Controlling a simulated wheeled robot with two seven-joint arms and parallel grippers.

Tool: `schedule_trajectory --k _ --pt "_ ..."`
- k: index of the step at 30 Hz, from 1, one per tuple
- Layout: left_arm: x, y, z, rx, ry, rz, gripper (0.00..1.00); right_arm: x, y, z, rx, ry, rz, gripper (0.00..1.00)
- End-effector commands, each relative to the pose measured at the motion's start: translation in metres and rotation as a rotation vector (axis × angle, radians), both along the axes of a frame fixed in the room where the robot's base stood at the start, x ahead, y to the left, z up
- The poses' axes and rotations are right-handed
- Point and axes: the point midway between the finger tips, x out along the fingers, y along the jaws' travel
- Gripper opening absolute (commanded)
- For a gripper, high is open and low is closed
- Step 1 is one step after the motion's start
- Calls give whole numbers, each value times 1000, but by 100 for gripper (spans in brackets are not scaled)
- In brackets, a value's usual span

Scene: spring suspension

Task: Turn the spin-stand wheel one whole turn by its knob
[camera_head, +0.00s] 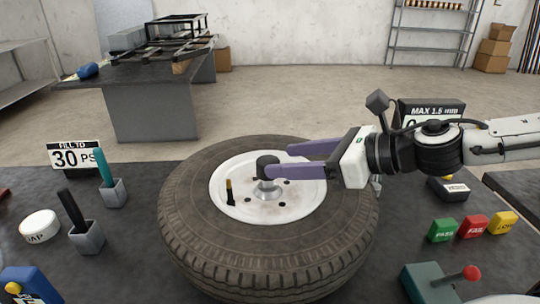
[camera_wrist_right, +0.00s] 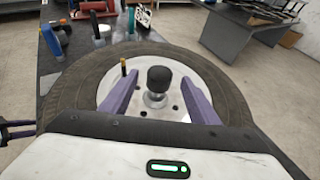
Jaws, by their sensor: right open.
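The wheel is a dark tyre (camera_head: 200,240) around a white rim (camera_head: 290,207), lying flat. A black knob (camera_head: 266,164) on a short metal post stands in the middle of the rim; it also shows in the right wrist view (camera_wrist_right: 158,79). A yellow-capped valve stem (camera_head: 230,190) stands up from the rim. My right gripper (camera_head: 279,161) comes in from the right with its purple fingers open. In the right wrist view, its fingers (camera_wrist_right: 160,78) lie either side of the knob with gaps visible; I see no contact.
A "30 PSI" sign (camera_head: 76,156), a teal tool (camera_head: 105,168), a black tool (camera_head: 71,208) and a white round cap (camera_head: 40,226) stand left. Green (camera_head: 442,230), red (camera_head: 472,226) and yellow (camera_head: 502,223) blocks and a red-knobbed lever device (camera_head: 428,286) are right.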

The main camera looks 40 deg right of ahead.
Motion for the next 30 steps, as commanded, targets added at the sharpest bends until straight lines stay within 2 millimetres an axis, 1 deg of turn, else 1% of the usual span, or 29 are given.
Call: schedule_trajectory --k 1,6,12,20,30 --pt "-1 2 3 1 4 2 43 5 4 -2 7 5 1 55" --pt "-3 7 8 6 9 12 43 22 11 -9 8 4 1 55" --pt "-2 9 17 8 7 14 43 38 18 -15 6 1 3 55" --pt "-2 9 23 8 4 12 43 48 21 -21 3 0 -1 55" --pt "2 7 25 7 -1 10 43 49 21 -22 1 1 -2 55"
